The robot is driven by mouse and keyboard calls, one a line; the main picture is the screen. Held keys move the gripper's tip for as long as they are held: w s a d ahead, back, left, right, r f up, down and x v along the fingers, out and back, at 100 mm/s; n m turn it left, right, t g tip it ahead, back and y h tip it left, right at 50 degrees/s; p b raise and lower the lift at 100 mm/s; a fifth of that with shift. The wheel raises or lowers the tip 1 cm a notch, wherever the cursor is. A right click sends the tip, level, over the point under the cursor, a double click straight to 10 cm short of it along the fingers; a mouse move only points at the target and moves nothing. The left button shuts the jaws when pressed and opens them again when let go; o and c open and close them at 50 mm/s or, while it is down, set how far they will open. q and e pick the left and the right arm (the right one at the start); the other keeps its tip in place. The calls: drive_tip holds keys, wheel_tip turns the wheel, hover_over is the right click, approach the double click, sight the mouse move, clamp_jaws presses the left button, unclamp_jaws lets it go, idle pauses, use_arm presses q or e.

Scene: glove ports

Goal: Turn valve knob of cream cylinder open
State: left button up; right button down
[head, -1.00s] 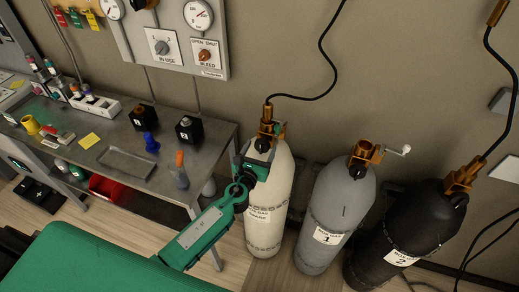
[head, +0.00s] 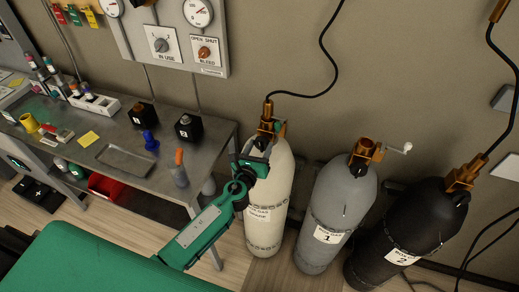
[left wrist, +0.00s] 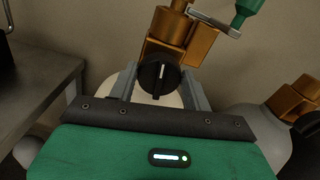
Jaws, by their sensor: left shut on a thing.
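The cream cylinder (head: 268,200) stands upright at the end of the bench, left of two other cylinders. Its brass valve (head: 267,126) is on top with a black hose fitted. In the left wrist view the black valve knob (left wrist: 158,78) faces me, with a pale pointer mark close to upright. My left gripper (head: 262,150) is at the valve in the head view. In the left wrist view its two grey fingers (left wrist: 160,88) lie on either side of the knob, shut on it. The knob is mostly hidden in the head view. My right gripper is out of view.
A grey cylinder (head: 337,215) marked 1 and a black cylinder (head: 405,232) marked 2 stand to the right. A metal bench (head: 215,140) is close on the left. A green handle (left wrist: 246,10) hangs by the valve in the left wrist view.

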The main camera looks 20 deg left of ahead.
use_arm(q)
drive_tip(key=n+b, duration=0.1)
drive_tip(key=n, duration=0.2)
drive_tip(key=shift+a+f+n+b, duration=0.1)
drive_tip(key=shift+n+b, duration=0.3)
drive_tip(key=n+b, duration=0.1)
drive_tip(key=n, duration=0.3)
drive_tip(key=shift+f+n+b, duration=0.1)
drive_tip(key=shift+n+b, duration=0.2)
drive_tip(key=shift+b, duration=0.1)
drive_tip(key=n+b, duration=0.1)
drive_tip(key=n, duration=0.3)
drive_tip(key=shift+a, duration=0.15)
drive_tip(key=n+b, duration=0.1)
drive_tip(key=n, duration=0.3)
drive_tip(key=shift+f, duration=0.1)
drive_tip(key=n, duration=0.4)
drive_tip(key=shift+f+n+b, duration=0.1)
drive_tip(key=shift+n+b, duration=0.2)
drive_tip(key=shift+b, duration=0.05)
drive_tip(key=n, duration=0.3)
drive_tip(key=shift+n, duration=0.3)
drive_tip(key=n, duration=0.4)
drive_tip(key=shift+d+f, duration=0.1)
drive_tip(key=shift+d, duration=0.1)
drive_tip(key=shift+f+n+p, duration=0.1)
drive_tip(key=shift+n+p, duration=0.35)
drive_tip(key=shift+n, duration=1.75)
